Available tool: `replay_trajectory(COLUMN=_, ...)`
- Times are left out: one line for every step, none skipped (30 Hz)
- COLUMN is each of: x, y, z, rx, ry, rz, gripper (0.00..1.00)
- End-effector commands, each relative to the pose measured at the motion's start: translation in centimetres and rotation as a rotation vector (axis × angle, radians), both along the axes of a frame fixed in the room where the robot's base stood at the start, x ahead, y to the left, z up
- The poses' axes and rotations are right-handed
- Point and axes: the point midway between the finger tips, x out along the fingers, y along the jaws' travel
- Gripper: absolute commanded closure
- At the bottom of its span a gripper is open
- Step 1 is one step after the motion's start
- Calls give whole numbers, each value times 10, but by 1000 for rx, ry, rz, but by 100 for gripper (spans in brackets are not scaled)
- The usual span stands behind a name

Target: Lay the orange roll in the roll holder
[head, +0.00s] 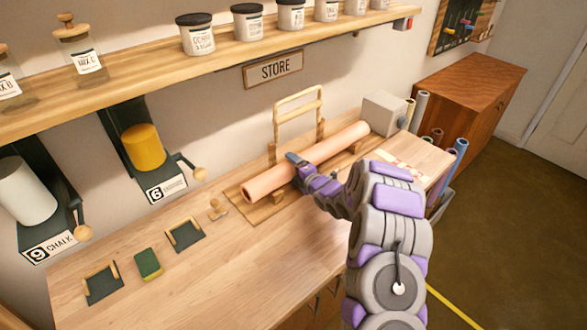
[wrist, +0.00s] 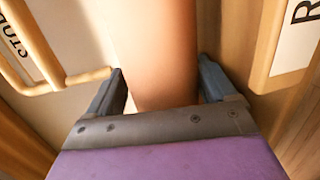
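The orange roll (head: 305,162) is a long, pale orange tube lying at a slant over the wooden roll holder (head: 243,206) on the worktop. The holder has a flat base, small wooden supports (head: 277,197) under the roll and an upright frame (head: 299,92) behind it. The roll is over the supports; I cannot tell whether it rests on them or is just above. My gripper (head: 297,163) is at the roll's middle.
A grey-white block (head: 384,113) stands beyond the roll's far end. White and yellow rolls (head: 144,147) hang at the wall. A jar shelf (head: 150,67) runs above.

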Motion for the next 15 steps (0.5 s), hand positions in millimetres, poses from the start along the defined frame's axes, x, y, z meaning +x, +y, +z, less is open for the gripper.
replay_trajectory(x=0, y=0, z=1, rx=0, ry=-1, rz=0, gripper=12)
replay_trajectory(x=0, y=0, z=1, rx=0, ry=-1, rz=0, gripper=9)
replay_trajectory(x=0, y=0, z=1, rx=0, ry=-1, rz=0, gripper=6)
replay_trajectory(x=0, y=0, z=0, rx=0, ry=-1, rz=0, gripper=3)
replay_trajectory(x=0, y=0, z=0, rx=0, ry=0, rz=0, gripper=0)
replay_trajectory(x=0, y=0, z=0, rx=0, ry=0, rz=0, gripper=0)
replay_trajectory(x=0, y=0, z=0, rx=0, ry=0, rz=0, gripper=0)
replay_trajectory(x=0, y=0, z=0, rx=0, ry=1, rz=0, gripper=0)
replay_trajectory(x=1, y=0, z=0, rx=0, ry=1, rz=0, gripper=0)
replay_trajectory(x=0, y=0, z=-1, rx=1, ry=3, rz=0, gripper=0)
replay_trajectory(x=0, y=0, z=-1, rx=1, ry=3, rz=0, gripper=0)
replay_trajectory(x=0, y=0, z=-1, rx=1, ry=3, rz=0, gripper=0)
replay_trajectory(x=-1, y=-1, z=-1, rx=1, ry=4, rz=-1, gripper=0)
replay_trajectory(x=-2, y=-2, z=-1, rx=1, ry=4, rz=-1, gripper=0)
replay_trajectory(x=-5, y=-3, z=-1, rx=1, ry=5, rz=-1, gripper=0)
